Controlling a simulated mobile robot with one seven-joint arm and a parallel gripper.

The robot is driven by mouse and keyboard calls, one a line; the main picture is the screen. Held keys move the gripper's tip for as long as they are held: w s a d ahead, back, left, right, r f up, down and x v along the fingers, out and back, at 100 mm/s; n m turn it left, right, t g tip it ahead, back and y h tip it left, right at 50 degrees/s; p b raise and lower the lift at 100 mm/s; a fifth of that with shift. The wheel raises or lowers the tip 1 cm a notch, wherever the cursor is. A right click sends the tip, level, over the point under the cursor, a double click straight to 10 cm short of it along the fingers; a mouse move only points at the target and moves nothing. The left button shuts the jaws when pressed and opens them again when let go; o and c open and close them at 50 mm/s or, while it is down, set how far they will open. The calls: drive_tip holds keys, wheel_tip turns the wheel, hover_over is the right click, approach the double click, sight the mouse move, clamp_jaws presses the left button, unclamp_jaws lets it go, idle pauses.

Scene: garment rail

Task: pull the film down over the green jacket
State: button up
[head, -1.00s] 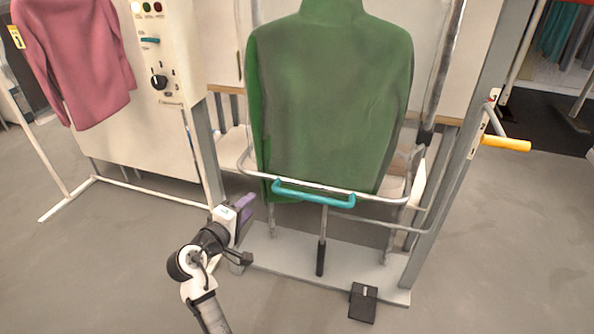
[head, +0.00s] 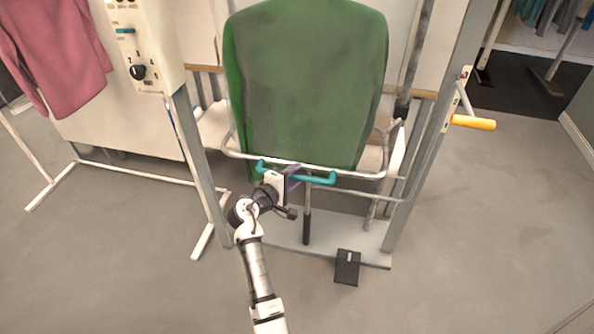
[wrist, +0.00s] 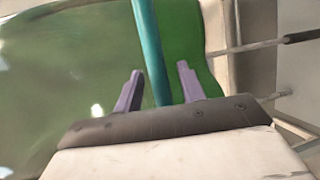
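The green jacket (head: 235,75) hangs upright in the frame. A clear film (head: 305,90) shows as a greyish sheen over the jacket's front; it looks glossy in the wrist view (wrist: 60,75). A metal bar with a teal handle (head: 322,179) crosses at the jacket's hem. My gripper (head: 291,178) is at the left part of this handle. In the wrist view, the purple fingers of my gripper (wrist: 158,84) stand open on either side of the teal handle (wrist: 149,50), with gaps visible on both sides. The handle's lower end is hidden behind the gripper body.
A grey post with a yellow-handled crank (head: 473,122) stands at right. A black pedal (head: 347,267) lies on the floor in front of the base plate. A control panel (head: 138,60) and a pink garment (head: 55,50) are at left. The floor at right is open.

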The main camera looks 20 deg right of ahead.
drive_tip(key=shift+x, duration=1.05)
drive_tip(key=shift+f, duration=0.1)
clamp_jaws()
